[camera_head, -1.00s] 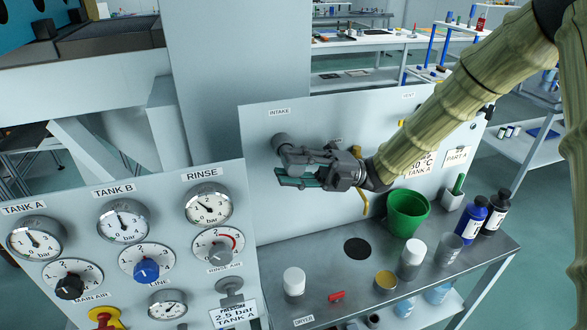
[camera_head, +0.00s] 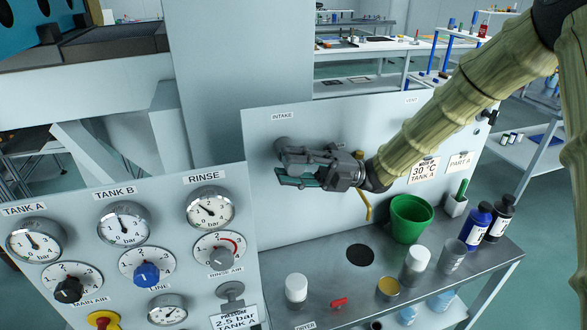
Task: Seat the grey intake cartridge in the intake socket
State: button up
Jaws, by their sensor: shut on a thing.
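My gripper (camera_head: 284,168) is in front of the upright panel, below the INTAKE label, with its fingers pointing left. It is shut on a grey rounded part, which I take to be the intake cartridge (camera_head: 282,144); its end shows just above the fingers, close to the panel face. The fingers hide most of it. The intake socket is hidden behind the gripper and the cartridge, so I cannot tell how deep the cartridge sits or whether it is straight.
A gauge panel (camera_head: 165,212) stands at the front left. On the bench below are a green bucket (camera_head: 408,222), a white-capped jar (camera_head: 296,290), a red part (camera_head: 339,303) and dark bottles (camera_head: 476,228).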

jog(key=shift+w+a, duration=0.1)
jog(key=shift+w, duration=0.2)
dwell(0.4)
jog(key=shift+s+b, duration=0.25)
jog(key=shift+b, duration=0.15)
jog(key=shift+s+d+b, duration=0.25)
jog(key=shift+s+b, duration=0.15)
jog(key=shift+s, duration=0.25)
jog(key=shift+s+d+b, duration=0.25)
jog(key=shift+s+b, duration=0.1)
jog(key=shift+s, duration=0.3)
jog(key=shift+b, duration=1.45)
dwell(1.1)
jog(key=shift+w+a+f+b, duration=0.1)
jog(key=shift+w+a+b, duration=0.2)
jog(key=shift+w, duration=0.45)
jog(key=shift+w+a+b, duration=0.2)
jog(key=shift+w+b, duration=0.1)
jog(key=shift+w, duration=0.45)
dwell(0.6)
dwell(0.4)
jog(key=shift+s, duration=0.15)
jog(key=shift+s+d+b, duration=0.25)
jog(key=shift+s+b, duration=0.4)
